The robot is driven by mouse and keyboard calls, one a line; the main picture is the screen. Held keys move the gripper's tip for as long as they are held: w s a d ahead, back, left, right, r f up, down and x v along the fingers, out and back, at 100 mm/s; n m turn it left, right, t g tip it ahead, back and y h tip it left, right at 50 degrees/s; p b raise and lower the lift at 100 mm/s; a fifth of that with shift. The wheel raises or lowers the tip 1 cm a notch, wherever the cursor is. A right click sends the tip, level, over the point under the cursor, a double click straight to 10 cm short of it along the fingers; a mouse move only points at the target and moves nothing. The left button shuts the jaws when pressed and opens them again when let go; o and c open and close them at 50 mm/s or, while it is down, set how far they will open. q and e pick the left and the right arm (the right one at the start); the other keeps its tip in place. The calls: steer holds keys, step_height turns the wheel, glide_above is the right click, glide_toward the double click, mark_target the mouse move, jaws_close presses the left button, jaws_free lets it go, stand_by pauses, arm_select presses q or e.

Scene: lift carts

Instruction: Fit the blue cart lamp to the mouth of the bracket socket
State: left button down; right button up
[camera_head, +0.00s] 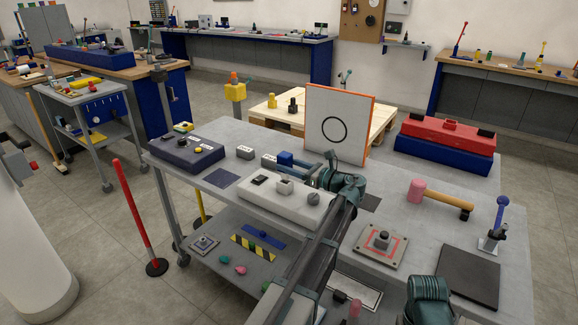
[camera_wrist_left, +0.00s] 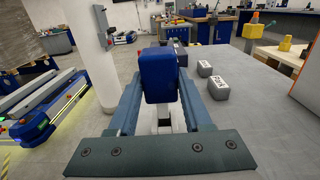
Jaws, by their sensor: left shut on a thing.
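The blue cart lamp (camera_head: 286,158) is a small blue block above the grey cart top. My left gripper (camera_head: 300,164) is shut on it; in the left wrist view the lamp (camera_wrist_left: 160,76) stands upright between the two fingers. A small pale box with an opening (camera_head: 285,186), which looks like the bracket socket, sits on a long light-grey block (camera_head: 245,194), in front of the lamp in the head view. I cannot tell the exact gap between lamp and socket. A pale part (camera_wrist_left: 163,116) shows below the lamp in the wrist view.
Two small grey labelled blocks (camera_head: 246,152) lie near the lamp. A dark box (camera_head: 187,153) is at the cart's left end. An orange-edged board (camera_head: 338,128) stands behind the gripper. A pink mallet (camera_head: 440,198) and a framed plate (camera_head: 381,246) lie to the right.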

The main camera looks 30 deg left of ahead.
mark_target(290, 183)
arm_select(q)
steer(key=shift+f+b, duration=1.9)
steer(key=shift+f, duration=0.1)
jaws_free()
steer(key=shift+d, duration=0.25)
steer(key=shift+d, duration=0.35)
steer(key=shift+s+d, duration=0.1)
steer(key=shift+d, duration=0.6)
steer(key=shift+d, duration=0.4)
steer(key=shift+d, duration=0.3)
steer(key=shift+s+d, duration=0.1)
steer(key=shift+d, duration=0.3)
